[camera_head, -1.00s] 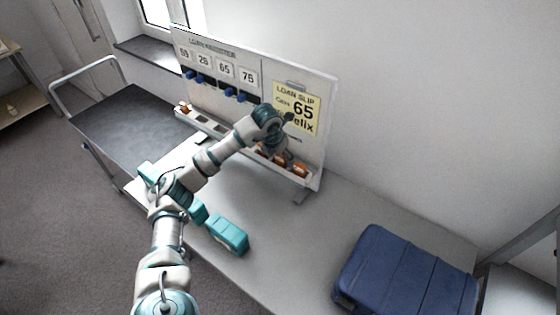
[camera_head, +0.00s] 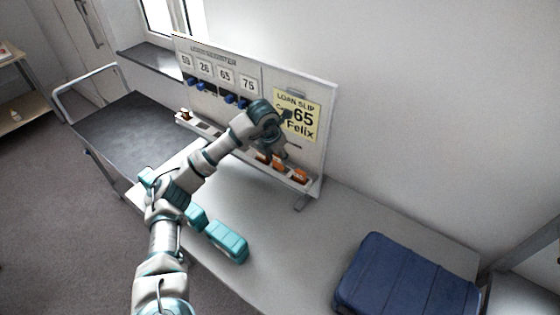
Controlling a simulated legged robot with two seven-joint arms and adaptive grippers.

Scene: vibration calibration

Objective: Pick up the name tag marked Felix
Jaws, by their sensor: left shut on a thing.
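The loan slip (camera_head: 297,113) is a yellow sheet on the white board, reading 65 and Felix. Several orange tags (camera_head: 300,176) stand in the ledge along the board's lower edge; any writing on them is too small to read. My left gripper (camera_head: 283,147) is in front of the board, just above the orange tags and below the slip's left side. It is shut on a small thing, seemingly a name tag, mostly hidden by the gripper. My right gripper is out of view.
A blue case (camera_head: 405,278) lies at the right of the grey table (camera_head: 290,235). A dark cart (camera_head: 125,125) stands at the left.

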